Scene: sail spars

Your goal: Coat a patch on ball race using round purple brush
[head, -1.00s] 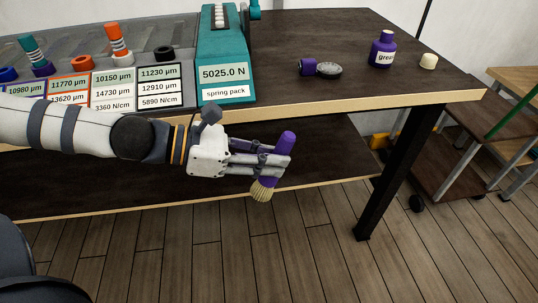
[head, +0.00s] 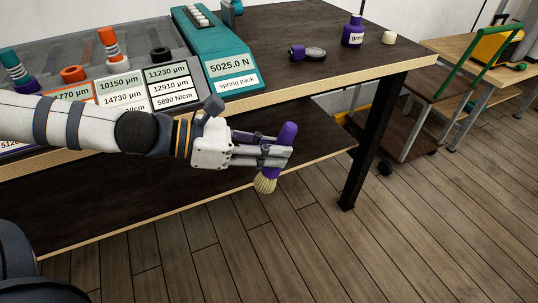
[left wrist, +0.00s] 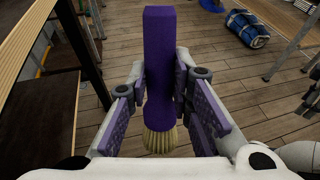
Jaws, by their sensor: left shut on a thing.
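My left gripper (head: 276,152) is shut on the round purple brush (head: 287,136). The brush is upright with a slight tilt, its pale bristles (head: 264,184) pointing down, in front of the dark table and below its top. In the left wrist view, the purple handle (left wrist: 160,60) stands between the fingers, with the bristles (left wrist: 160,141) at the lower end. A round grey metallic disc (head: 315,54), which looks like the ball race, lies on the table top beside a small purple cylinder (head: 297,53). It is apart from the brush.
A purple grease bottle (head: 353,33) and a cream stopper (head: 389,38) stand near the table's right end. A teal spring pack tester (head: 228,72) and labelled trays with coloured rings (head: 73,74) are at the left. A cart (head: 425,100) stands right of the table. Open floor lies in front.

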